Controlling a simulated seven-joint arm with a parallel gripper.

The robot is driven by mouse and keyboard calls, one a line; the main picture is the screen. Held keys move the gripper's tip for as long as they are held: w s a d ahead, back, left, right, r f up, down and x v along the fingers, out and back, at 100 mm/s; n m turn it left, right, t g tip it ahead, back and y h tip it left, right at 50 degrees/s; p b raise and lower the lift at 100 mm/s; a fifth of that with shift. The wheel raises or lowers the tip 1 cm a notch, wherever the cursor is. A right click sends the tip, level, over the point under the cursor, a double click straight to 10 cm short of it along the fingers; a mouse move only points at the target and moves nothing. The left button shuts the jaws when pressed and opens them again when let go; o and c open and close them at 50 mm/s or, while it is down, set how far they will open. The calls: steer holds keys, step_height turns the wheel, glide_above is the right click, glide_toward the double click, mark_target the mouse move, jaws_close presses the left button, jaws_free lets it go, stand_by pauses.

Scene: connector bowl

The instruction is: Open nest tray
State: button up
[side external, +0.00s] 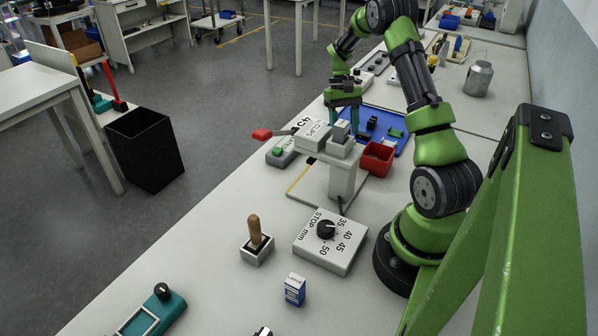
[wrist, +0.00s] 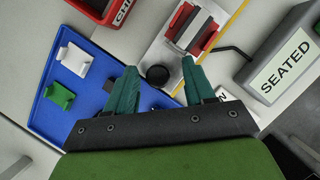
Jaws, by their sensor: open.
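The wrist view shows what looks like the nest tray, a pale slide with red blocks and a grey slotted piece (wrist: 194,36). A round black knob (wrist: 157,76) sits at its near end. My gripper (wrist: 157,80) has its teal fingers apart, one on each side of the knob in the picture; I cannot tell whether they are level with it. Nothing is held. In the side view my gripper (side external: 343,112) points down at the station, behind the white press head (side external: 341,147) on its column. The knob cannot be made out there.
A blue tray (wrist: 45,115) with white and green clips lies left of the slide. A red bin (side external: 378,158) stands beside the column. A grey box labelled SEATED (wrist: 280,62) is at right. The stop dial box (side external: 330,241) and wooden-handled lever (side external: 257,242) stand nearer.

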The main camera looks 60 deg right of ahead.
steer(key=v, duration=0.8)
steer(key=a+r+t+h, duration=0.1)
steer(key=a+r+t, duration=0.15)
steer(key=a, duration=0.65)
steer(key=a+r+t+h, duration=0.2)
steer(key=a+r, duration=0.2)
steer(key=a, duration=0.4)
steer(key=s+a+r+n+t+y, duration=0.1)
steer(key=s+a+r+n+t, duration=0.1)
steer(key=a, duration=0.7)
steer(key=s+a+r+n+t, duration=0.3)
steer(key=s+a, duration=0.3)
steer(key=a, duration=0.3)
steer(key=shift+r+t+y, duration=0.4)
steer(key=shift+r+t, duration=0.05)
steer(key=shift+r, duration=0.25)
steer(key=shift+a, duration=0.1)
